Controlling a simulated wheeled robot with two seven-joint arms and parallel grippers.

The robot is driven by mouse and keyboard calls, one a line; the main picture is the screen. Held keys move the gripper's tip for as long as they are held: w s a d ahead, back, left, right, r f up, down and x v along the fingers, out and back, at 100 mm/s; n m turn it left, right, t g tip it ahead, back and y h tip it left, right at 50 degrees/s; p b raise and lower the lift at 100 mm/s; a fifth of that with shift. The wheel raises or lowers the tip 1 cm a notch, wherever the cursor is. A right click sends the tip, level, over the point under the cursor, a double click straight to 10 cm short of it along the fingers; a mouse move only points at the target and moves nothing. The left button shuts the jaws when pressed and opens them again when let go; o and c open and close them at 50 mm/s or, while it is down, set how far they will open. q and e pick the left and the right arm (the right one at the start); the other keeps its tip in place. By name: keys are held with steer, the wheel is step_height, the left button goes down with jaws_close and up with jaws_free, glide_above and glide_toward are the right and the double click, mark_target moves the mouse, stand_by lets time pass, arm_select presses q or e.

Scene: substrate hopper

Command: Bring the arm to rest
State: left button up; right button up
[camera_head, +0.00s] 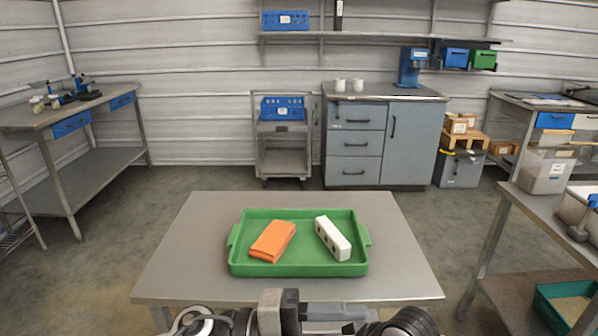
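A green tray (300,268) lies on the grey table in front of me. An orange folded cloth-like item (272,240) lies in its left half, and a white block with dark spots (333,238) lies in its right half, apart from it. My arms are folded low at the bottom edge of the picture, close to the table's near edge. My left gripper (280,312) and my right gripper (335,312) seem to meet there, partly cut off and overlapping. I cannot make out their fingertips, and I see nothing held.
The grey table (170,265) has bare room around the tray. A side bench (548,203) with bins stands at right, and a workbench (70,112) at far left. A cart (283,150) and a grey cabinet (385,140) stand by the back wall. The floor between is clear.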

arm_select(q)
steer(key=w+a+f+n+t+y, duration=0.25)
steer(key=a+n+t, duration=0.25)
steer(key=n+t, duration=0.45)
steer(key=w+a+f+n+t+y, duration=0.2)
steer(key=w+a+n+t+y, duration=0.15)
steer(key=n+t, duration=0.6)
steer(key=s+a+f+n+g+y, duration=0.3)
steer(key=s+a+f+n+y, duration=0.2)
steer(key=f, duration=0.4)
steer(key=s+a+f+n+g+y, duration=0.4)
steer(key=s+a+f+n, duration=0.2)
steer(key=f, duration=0.3)
steer(key=shift+s+a+f+g+y, duration=0.3)
steer(key=shift+s+f+y, duration=0.05)
steer(key=shift+s+y, duration=0.1)
arm_select(e)
steer(key=s+d+f+t+h, duration=0.1)
steer(key=s+d+f+t, duration=0.1)
steer(key=s, duration=0.4)
steer(key=s+d+f+t+h, duration=0.1)
steer(key=s+d+f+t, duration=0.2)
steer(key=s+d, duration=0.3)
steer(key=shift+s+t, duration=0.35)
steer(key=shift+t, duration=0.55)
